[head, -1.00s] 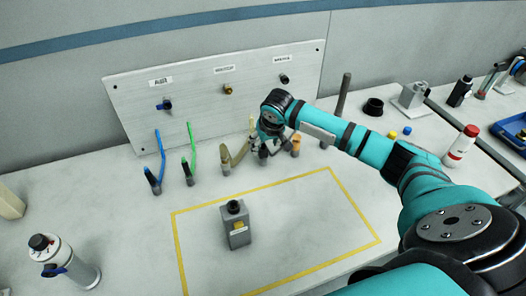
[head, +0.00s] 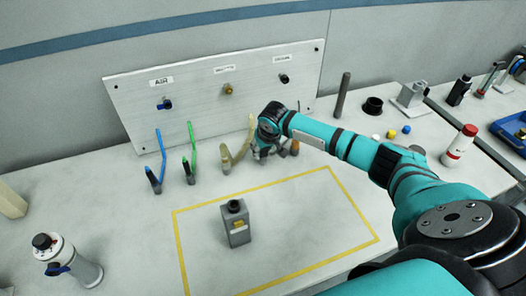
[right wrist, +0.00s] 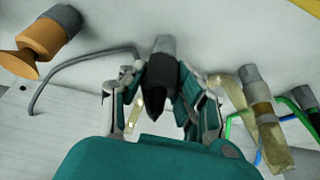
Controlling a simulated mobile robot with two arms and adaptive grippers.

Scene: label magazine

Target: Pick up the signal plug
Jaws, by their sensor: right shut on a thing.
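The plug between my right gripper's fingers, which I take to be the signal plug (right wrist: 157,88), has a dark tapered body and a grey base in the right wrist view. A thin grey cable beside it curves away to the left. My right gripper (right wrist: 160,80) is shut on the plug, with one finger on each side. In the head view my right gripper (head: 266,152) is low at the row of plugs in front of the panel, and it hides the plug there. My left gripper is not in view.
Blue (head: 154,180), green (head: 189,172) and beige (head: 227,163) hose plugs stand left of my right gripper. An orange plug (head: 294,147) is close on its right. The white panel (head: 215,105) rises behind. A grey box (head: 236,228) stands inside the yellow outline; the outline is otherwise clear.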

